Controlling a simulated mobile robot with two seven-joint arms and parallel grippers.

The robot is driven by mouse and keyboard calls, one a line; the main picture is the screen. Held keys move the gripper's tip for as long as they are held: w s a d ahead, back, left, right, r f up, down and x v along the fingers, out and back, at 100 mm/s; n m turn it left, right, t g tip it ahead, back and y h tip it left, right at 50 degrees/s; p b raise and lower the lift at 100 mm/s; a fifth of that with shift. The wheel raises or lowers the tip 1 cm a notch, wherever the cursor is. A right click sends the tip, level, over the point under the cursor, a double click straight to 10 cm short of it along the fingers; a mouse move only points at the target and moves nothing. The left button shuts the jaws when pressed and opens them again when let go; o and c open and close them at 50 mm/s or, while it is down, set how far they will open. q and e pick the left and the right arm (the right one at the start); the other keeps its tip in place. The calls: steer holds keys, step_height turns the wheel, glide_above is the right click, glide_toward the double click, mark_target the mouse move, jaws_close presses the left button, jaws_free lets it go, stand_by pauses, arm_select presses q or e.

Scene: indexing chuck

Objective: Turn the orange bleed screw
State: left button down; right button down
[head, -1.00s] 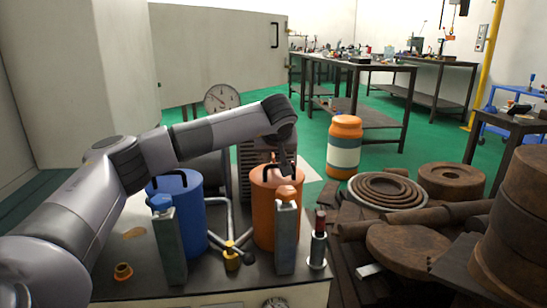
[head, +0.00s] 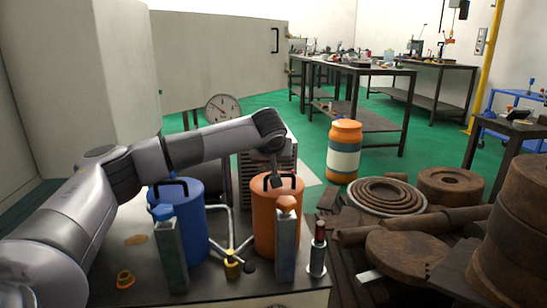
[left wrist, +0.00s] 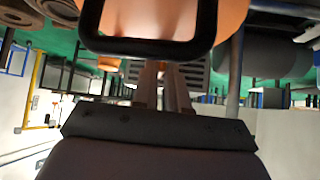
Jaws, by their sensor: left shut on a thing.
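An orange cap (head: 287,203), which may be the bleed screw, sits on a grey upright post (head: 285,255) in front of the orange canister (head: 290,187). My left gripper (head: 273,182) is over the canister's top, behind and above that cap, and apart from it. In the left wrist view, my left gripper's fingers (left wrist: 165,84) reach the canister's black loop handle (left wrist: 140,46) and are shut on it. The orange canister (left wrist: 234,14) also shows there at the top edge. The fingertips are hidden behind the handle. My right gripper is not in view.
A blue canister (head: 200,212) and a blue-capped post (head: 172,258) stand at left. A yellow fitting (head: 232,266) and a red-topped cylinder (head: 318,250) are close by. Rusty parts (head: 405,250) crowd the right.

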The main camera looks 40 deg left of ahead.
arm_select(q)
steer(key=c, duration=1.2)
jaws_free()
steer(key=shift+c, duration=0.2)
steer(key=shift+s+d+r, duration=0.1)
steer(key=shift+d+r, duration=0.05)
steer(key=shift+r, duration=0.05)
steer(key=p+v, duration=0.1)
steer(key=v, duration=0.4)
steer(key=shift+s+d+r, duration=0.1)
steer(key=shift+s+r, duration=0.05)
steer(key=shift+r, duration=0.1)
steer(key=shift+s+d+r+p, duration=0.25)
steer(key=shift+s+r+p, duration=0.05)
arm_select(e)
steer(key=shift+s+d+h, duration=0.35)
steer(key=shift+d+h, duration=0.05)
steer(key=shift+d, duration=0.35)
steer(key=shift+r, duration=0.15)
